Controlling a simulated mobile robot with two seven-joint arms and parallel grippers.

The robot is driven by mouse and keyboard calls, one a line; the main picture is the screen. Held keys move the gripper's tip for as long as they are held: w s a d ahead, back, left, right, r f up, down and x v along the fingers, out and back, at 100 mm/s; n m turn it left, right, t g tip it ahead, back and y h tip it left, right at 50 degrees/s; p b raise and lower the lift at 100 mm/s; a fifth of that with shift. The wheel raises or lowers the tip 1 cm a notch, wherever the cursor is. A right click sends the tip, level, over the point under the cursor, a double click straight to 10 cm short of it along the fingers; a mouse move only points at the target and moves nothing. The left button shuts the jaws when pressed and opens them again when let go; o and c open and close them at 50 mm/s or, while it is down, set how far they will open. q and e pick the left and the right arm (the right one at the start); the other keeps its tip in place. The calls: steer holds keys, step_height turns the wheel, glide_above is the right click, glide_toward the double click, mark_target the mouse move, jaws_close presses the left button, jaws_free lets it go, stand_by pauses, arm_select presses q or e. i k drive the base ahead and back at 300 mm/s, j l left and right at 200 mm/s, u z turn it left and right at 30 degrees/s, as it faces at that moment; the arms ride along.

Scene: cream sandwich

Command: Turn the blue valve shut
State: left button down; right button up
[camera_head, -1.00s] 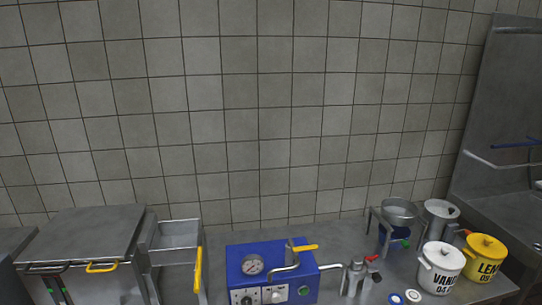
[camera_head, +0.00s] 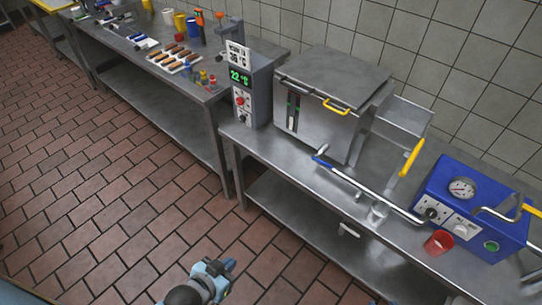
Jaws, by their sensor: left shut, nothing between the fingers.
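A blue handle (camera_head: 322,162) sits at the left end of a long metal pipe (camera_head: 375,195) in front of the steel cooker. It is the only blue valve-like part that I make out, and I cannot tell whether it is open or shut. My left gripper (camera_head: 222,268) is at the bottom of the view over the tiled floor, below and left of the blue handle and clear of it. It is shut and empty. My right gripper is not in view.
A blue machine (camera_head: 470,208) with a gauge stands at the right. A control box (camera_head: 250,90) stands left of the steel cooker (camera_head: 335,95).

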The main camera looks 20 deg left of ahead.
mark_target(315, 158)
steer(key=i+j, duration=0.15)
steer(key=j, duration=0.25)
steer(key=i+j+z, duration=0.1)
steer(key=j, duration=0.3)
steer(key=i+j, duration=0.15)
steer(key=j, duration=0.25)
steer(key=i+j+z, duration=0.1)
steer(key=j, duration=0.3)
steer(key=i+j, duration=0.1)
steer(key=j, duration=0.35)
steer(key=i+j+z, duration=0.1)
steer(key=j, duration=0.3)
